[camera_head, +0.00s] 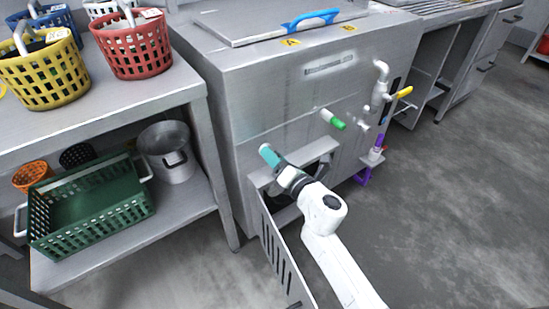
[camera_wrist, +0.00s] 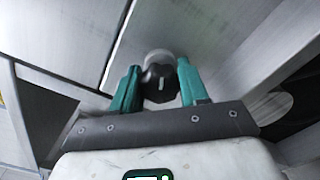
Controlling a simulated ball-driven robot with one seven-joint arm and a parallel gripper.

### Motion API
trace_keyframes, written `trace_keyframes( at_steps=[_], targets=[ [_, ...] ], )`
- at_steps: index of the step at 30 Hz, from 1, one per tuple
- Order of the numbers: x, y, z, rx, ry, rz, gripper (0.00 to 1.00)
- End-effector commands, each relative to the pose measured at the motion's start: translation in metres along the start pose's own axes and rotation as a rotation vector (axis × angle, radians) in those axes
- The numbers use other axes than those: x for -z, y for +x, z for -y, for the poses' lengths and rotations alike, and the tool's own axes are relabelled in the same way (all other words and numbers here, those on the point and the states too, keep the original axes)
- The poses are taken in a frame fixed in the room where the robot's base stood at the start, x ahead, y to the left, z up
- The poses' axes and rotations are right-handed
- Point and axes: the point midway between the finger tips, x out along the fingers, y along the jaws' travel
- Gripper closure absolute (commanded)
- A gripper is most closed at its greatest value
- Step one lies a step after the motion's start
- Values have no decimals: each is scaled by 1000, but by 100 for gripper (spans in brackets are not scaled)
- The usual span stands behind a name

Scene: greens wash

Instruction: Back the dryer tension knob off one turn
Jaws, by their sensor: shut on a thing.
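The dryer tension knob (camera_wrist: 161,84) is black with a pale pointer line and a grey collar behind it. In the wrist view it sits between the two teal fingers of my gripper (camera_wrist: 158,72), which is shut on it. The pointer line runs nearly upright in that view, tilted slightly right. In the head view my gripper (camera_head: 269,154) is at the front of the steel cabinet (camera_head: 290,95), just above an opening. The knob is hidden there.
A slotted door (camera_head: 272,250) hangs open below my gripper, close to my arm. A green-handled valve (camera_head: 334,119) and pipes (camera_head: 381,85) stick out to the right. A shelf (camera_head: 190,200) with a green crate (camera_head: 90,238) and a pot (camera_head: 172,180) stands left. Floor at right is clear.

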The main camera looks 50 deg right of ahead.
Motion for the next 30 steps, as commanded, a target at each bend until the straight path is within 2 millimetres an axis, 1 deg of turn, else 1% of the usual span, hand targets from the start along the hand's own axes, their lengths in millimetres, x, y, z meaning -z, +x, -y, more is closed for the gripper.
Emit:
trace_keyframes(
  at_steps=[1, 10, 11, 18, 26, 30],
  targets=[
    [0, -1, 3, 5, -2, 1, 86],
    [-1, -1, 2, 5, -1, 2, 87],
    [-1, -1, 2, 5, -1, 2, 54],
    [-1, 0, 1, 2, 0, 1, 32],
    [0, -1, 1, 1, 0, 1, 32],
    [0, -12, 2, 3, 0, 0, 32]
  ],
)
